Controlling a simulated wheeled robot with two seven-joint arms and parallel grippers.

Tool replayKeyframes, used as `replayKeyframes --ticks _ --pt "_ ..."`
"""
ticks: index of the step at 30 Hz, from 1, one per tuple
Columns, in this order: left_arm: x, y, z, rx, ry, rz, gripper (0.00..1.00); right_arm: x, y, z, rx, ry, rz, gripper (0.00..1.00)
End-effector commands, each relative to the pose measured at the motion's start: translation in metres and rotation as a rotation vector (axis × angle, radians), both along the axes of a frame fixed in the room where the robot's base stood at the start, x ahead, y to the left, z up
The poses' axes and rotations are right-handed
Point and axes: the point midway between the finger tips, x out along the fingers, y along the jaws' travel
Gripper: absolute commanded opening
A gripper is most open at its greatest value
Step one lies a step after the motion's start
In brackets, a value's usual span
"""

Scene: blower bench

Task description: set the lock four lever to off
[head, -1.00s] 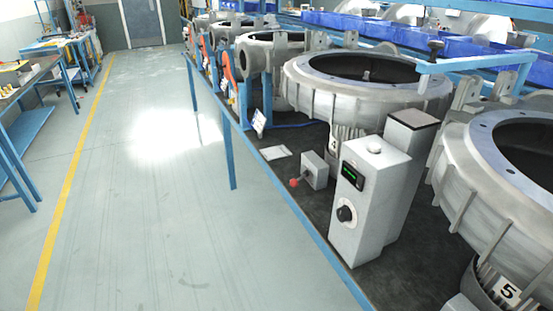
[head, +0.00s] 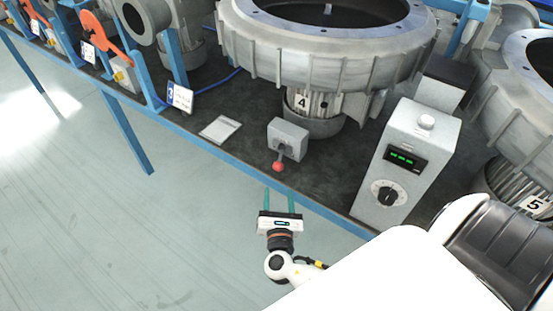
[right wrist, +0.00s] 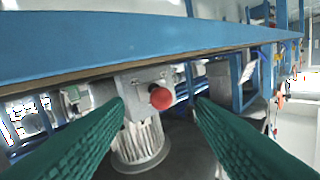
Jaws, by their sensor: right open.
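The lock four lever is a short arm with a red knob (head: 278,166) on a small grey box (head: 288,139). It stands on the dark bench top in front of the blower marked 4 (head: 303,103). In the head view the lever points down toward the bench's front edge. My right gripper (head: 280,192) is open just in front of the knob, apart from it, with its green fingers toward the box. In the right wrist view the red knob (right wrist: 161,98) shows between the two green fingers, with nothing held. My left gripper is not in view.
A grey control box (head: 400,165) with a dial and green display stands right of the lever. A white card (head: 220,129) lies on the bench to the left. The blue bench edge (head: 230,158) runs close by my right gripper. Open floor lies in front.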

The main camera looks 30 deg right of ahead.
Motion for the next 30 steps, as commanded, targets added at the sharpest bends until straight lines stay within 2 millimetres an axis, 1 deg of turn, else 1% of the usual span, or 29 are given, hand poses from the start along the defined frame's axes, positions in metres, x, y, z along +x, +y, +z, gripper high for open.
replayKeyframes --ticks 1,4,7,11,15,19,24,30 --pt "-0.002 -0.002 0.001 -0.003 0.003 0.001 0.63 0.002 0.0 0.008 -0.022 -0.012 0.001 0.51" --pt "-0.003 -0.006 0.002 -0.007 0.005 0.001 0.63 0.01 -0.004 0.013 -0.04 -0.02 0.001 0.51" --pt "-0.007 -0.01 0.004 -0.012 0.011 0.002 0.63 0.023 -0.012 0.013 -0.037 -0.02 -0.001 0.51" --pt "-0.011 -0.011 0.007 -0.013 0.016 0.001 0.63 0.045 -0.026 0.013 -0.037 -0.019 0.0 0.51" --pt "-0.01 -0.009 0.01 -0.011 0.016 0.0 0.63 0.069 -0.042 0.012 -0.035 -0.019 0.001 0.51" --pt "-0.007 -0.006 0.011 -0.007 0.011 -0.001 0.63 0.087 -0.053 0.011 -0.035 -0.018 0.001 0.51" --pt "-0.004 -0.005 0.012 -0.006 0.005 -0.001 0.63 0.099 -0.061 0.01 -0.032 -0.016 0.0 0.51" --pt "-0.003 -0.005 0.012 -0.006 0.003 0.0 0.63 0.103 -0.063 0.01 -0.031 -0.017 0.0 0.51"
